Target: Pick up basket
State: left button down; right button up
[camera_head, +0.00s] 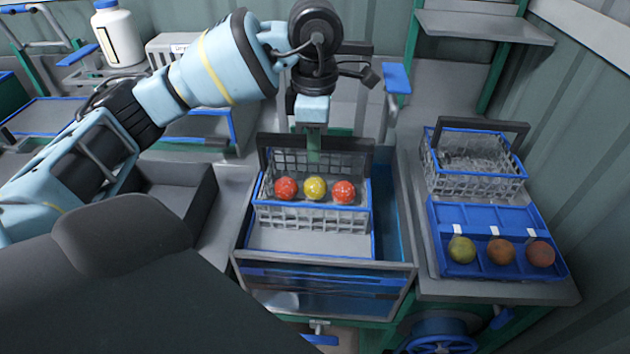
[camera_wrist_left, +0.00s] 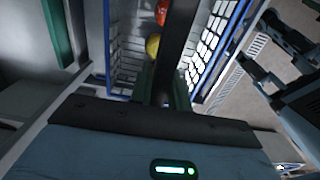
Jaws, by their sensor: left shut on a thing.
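A grey wire basket (camera_head: 312,218) with a blue rim and a dark handle holds a red, a yellow and a second red tomato (camera_head: 344,190) in a row. It is at a blue-lined basin (camera_head: 393,225) in the middle; whether it touches the basin is unclear. My left gripper (camera_head: 313,148) points down from above and is shut on the basket's handle. In the left wrist view the dark handle (camera_wrist_left: 176,45) runs up from the gripper, with the basket wall (camera_wrist_left: 212,38) and tomatoes beside it. My right gripper is not in view.
To the right, a counter (camera_head: 500,290) carries an empty wire basket (camera_head: 472,180) and a blue tray (camera_head: 462,215) with three round fruits. A dark open bin (camera_head: 190,195) stands left of the basin. A white jug (camera_head: 118,38) stands at the back left.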

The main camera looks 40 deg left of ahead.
pick_arm(q)
jog(key=shift+r, duration=0.15)
dwell(0.3)
jog(key=shift+r, duration=1.6)
jog(key=shift+s+d+r, duration=0.1)
jog(key=shift+s+d, duration=0.05)
jog(key=s+d+r, duration=0.1)
jog(key=s+d, duration=0.7)
jog(key=s, duration=0.5)
jog(key=shift+d+r, duration=0.2)
jog(key=shift+s, duration=0.1)
